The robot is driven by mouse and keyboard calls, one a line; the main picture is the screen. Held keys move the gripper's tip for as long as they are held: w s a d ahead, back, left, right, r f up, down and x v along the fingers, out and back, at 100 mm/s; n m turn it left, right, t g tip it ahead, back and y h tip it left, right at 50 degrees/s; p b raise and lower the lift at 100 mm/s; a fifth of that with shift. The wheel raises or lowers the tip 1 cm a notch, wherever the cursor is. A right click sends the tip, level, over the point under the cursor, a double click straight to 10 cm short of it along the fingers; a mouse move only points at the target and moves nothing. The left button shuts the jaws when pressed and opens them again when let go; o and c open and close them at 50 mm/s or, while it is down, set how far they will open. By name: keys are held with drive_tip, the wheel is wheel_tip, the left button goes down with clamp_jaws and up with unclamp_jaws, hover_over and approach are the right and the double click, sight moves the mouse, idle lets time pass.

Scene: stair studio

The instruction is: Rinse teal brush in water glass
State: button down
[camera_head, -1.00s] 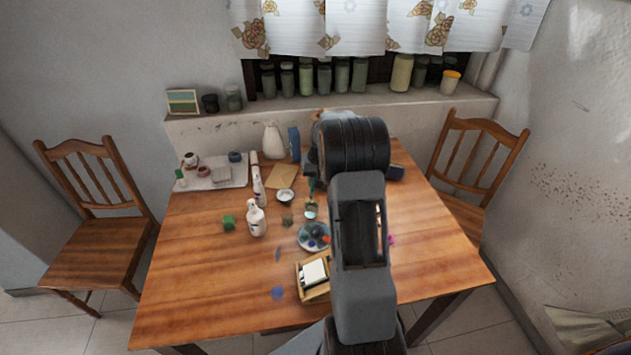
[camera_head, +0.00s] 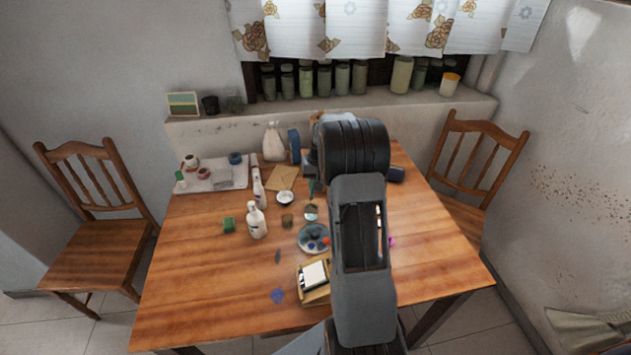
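A small glass (camera_head: 311,213) stands on the wooden table (camera_head: 200,280), just behind the paint palette (camera_head: 313,239). A thin dark green-teal piece (camera_head: 311,187), which looks like the teal brush, hangs upright just above and behind the glass in the picture. Its lower end is too small to place exactly against the glass rim. My gripper is mostly hidden behind my arm's dark wrist; only a dark edge (camera_head: 310,163) shows above the brush. Its fingers cannot be made out.
A wooden box (camera_head: 316,293) lies in front of the palette. The table's front left is mostly clear.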

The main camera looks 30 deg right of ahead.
drive_tip(key=shift+r, duration=0.1)
drive_tip(key=shift+r+p, duration=1.65)
drive_tip(key=shift+r, duration=0.8)
drive_tip(key=shift+d+f, duration=0.1)
